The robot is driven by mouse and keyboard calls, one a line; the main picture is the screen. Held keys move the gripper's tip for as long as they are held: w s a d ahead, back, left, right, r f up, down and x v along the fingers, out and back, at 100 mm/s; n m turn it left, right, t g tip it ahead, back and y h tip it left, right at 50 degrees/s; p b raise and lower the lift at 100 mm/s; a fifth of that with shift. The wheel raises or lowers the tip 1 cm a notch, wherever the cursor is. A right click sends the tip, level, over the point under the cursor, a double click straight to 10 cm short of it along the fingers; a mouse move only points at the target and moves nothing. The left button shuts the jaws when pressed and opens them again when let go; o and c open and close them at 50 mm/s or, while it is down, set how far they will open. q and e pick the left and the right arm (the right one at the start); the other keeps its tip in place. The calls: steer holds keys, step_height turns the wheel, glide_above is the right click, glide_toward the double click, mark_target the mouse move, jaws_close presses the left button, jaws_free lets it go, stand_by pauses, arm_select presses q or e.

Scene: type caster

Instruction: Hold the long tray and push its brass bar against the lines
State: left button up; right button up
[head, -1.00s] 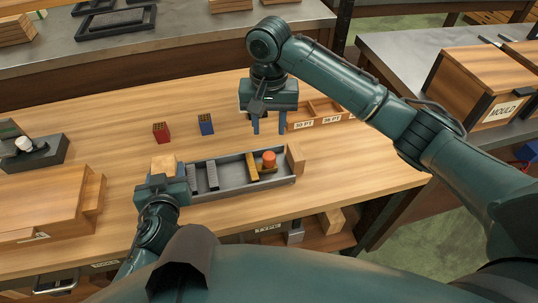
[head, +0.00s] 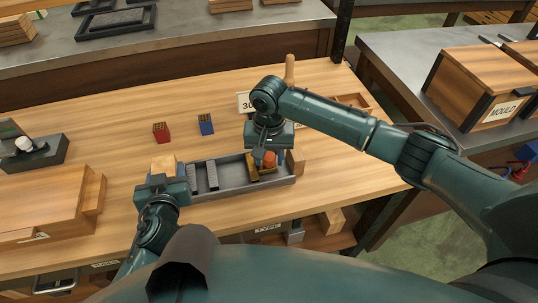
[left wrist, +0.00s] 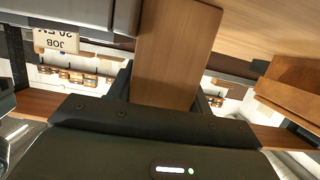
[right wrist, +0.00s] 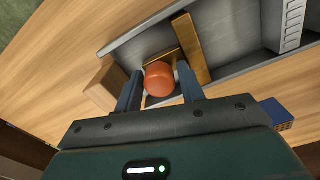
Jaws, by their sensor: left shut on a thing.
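The long grey tray (head: 235,191) lies on the bench with a wooden block at each end. My left gripper (head: 168,178) is shut on the left end block (head: 163,163); this wood (left wrist: 175,55) fills its jaws in the left wrist view. Two grey lines of type (head: 203,176) stand in the tray's left part. The brass bar (head: 252,166) stands across the tray to their right, with a gap between. An orange knob (right wrist: 159,79) is joined to the brass piece. My right gripper (right wrist: 160,88) is open, its fingers down on either side of the knob.
A red block (head: 161,132) and a blue block (head: 206,124) stand behind the tray. A wooden compartment tray (head: 352,101) lies behind my right arm. A wooden case (head: 50,205) is at the left. The bench between them is clear.

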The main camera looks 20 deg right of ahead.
steer(key=shift+c, duration=0.5)
steer(key=c, duration=0.5)
glide_above(236, 175)
steer(key=shift+s, duration=0.1)
steer(key=shift+c, duration=0.2)
steer(key=o, duration=0.6)
steer(key=shift+o, duration=0.2)
step_height(236, 175, up, 12)
